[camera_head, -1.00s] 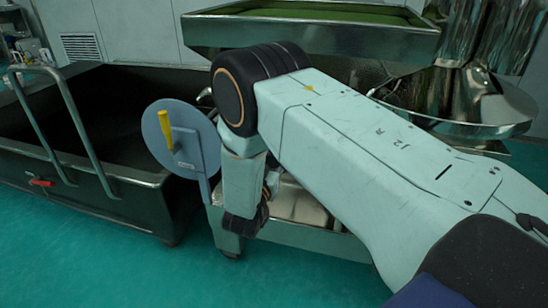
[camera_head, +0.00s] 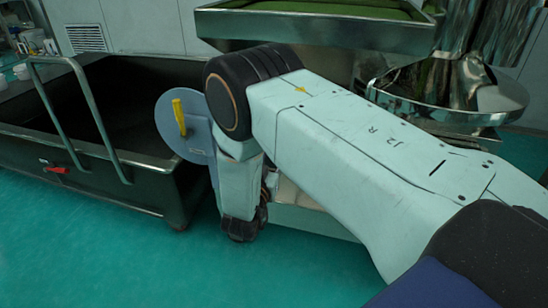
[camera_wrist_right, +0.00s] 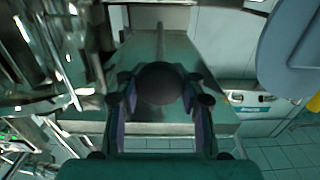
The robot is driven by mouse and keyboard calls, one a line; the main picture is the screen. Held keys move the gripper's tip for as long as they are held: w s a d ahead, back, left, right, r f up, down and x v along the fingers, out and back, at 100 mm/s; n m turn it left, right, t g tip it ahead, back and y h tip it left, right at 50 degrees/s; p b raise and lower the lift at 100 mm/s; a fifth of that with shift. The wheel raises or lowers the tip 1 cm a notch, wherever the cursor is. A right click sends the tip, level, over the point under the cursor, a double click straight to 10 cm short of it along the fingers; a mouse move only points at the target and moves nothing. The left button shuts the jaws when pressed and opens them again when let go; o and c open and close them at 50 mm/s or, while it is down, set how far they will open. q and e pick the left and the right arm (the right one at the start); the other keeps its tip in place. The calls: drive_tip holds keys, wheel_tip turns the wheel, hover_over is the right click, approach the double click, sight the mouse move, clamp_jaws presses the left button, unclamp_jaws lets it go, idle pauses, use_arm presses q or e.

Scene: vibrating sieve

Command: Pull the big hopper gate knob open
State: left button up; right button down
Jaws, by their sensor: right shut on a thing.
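In the right wrist view, a dark round knob (camera_wrist_right: 160,82) sits between the two fingers of my right gripper (camera_wrist_right: 160,96). The fingers are closed around its sides. A flat grey-green plate or bar (camera_wrist_right: 160,48) runs away behind the knob. In the head view, my right arm's links cover the gripper and the knob, so neither can be seen there. My left gripper is in neither view.
A blue-grey round disc (camera_head: 197,140) with a yellow handle (camera_head: 179,117) stands left of my right arm. A dark wheeled bin (camera_head: 165,190) with a rail handle is at the left. A metal tray (camera_head: 320,32) and shiny round machine (camera_head: 450,105) are behind. The green floor is clear in front.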

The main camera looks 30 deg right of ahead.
drive_tip(key=shift+s+a+f, duration=0.1)
drive_tip(key=shift+s+a, duration=0.05)
drive_tip(key=shift+f, duration=0.1)
drive_tip(key=c, duration=1.3)
unclamp_jaws()
drive_tip(key=o, duration=0.3)
drive_tip(key=shift+o, duration=0.9)
drive_tip(key=v, duration=0.7)
drive_tip(key=shift+s, duration=0.1)
